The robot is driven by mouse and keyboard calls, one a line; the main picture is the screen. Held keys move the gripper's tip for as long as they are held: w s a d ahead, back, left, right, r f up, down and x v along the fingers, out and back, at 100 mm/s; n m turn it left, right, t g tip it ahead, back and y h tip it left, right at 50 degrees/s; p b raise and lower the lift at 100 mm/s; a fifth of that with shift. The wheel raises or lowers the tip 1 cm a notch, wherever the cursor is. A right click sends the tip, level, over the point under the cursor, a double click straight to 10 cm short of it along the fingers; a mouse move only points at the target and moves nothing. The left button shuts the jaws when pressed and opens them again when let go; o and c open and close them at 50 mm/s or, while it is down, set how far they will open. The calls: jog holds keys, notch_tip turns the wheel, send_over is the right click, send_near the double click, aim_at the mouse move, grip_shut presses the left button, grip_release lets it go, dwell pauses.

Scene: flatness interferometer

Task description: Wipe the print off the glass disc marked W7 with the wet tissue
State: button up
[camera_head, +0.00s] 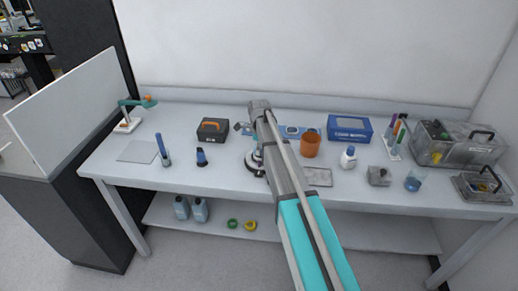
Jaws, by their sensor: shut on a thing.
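My arm reaches from the bottom over the middle of the bench, and its wrist end (260,106) is near the back. My gripper's fingers are hidden behind my own arm, so what they hold does not show. A round, pale piece with a dark rim (252,161) sits on the bench, just left of my arm and partly covered by it. No W7 mark can be read on it, and I cannot tell whether it is the glass disc. No wet tissue or print can be made out.
Left of my arm are a black box with an orange handle (212,131), a dark blue bottle (201,158) and a teal lamp (129,113). Right are an orange cup (310,146), white bottle (348,158), blue box (349,128) and clear cases (458,144).

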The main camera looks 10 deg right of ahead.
jog(key=shift+w+a, duration=0.1)
jog(key=shift+a, duration=0.3)
jog(key=shift+d, duration=0.15)
jog(key=shift+s+d, duration=0.2)
jog(key=shift+d, duration=0.35)
jog(key=shift+s+d, duration=0.3)
jog(key=shift+d, duration=0.2)
dwell(0.7)
jog(key=shift+w+a, duration=0.1)
jog(key=shift+a, duration=0.05)
jog(key=shift+w+a, duration=0.3)
jog(key=shift+a, duration=0.25)
jog(key=shift+w+a, duration=0.1)
jog(key=shift+a, duration=0.4)
dwell(0.6)
jog(key=shift+d, duration=0.1)
jog(key=shift+s+d, duration=0.2)
jog(key=shift+d, duration=0.4)
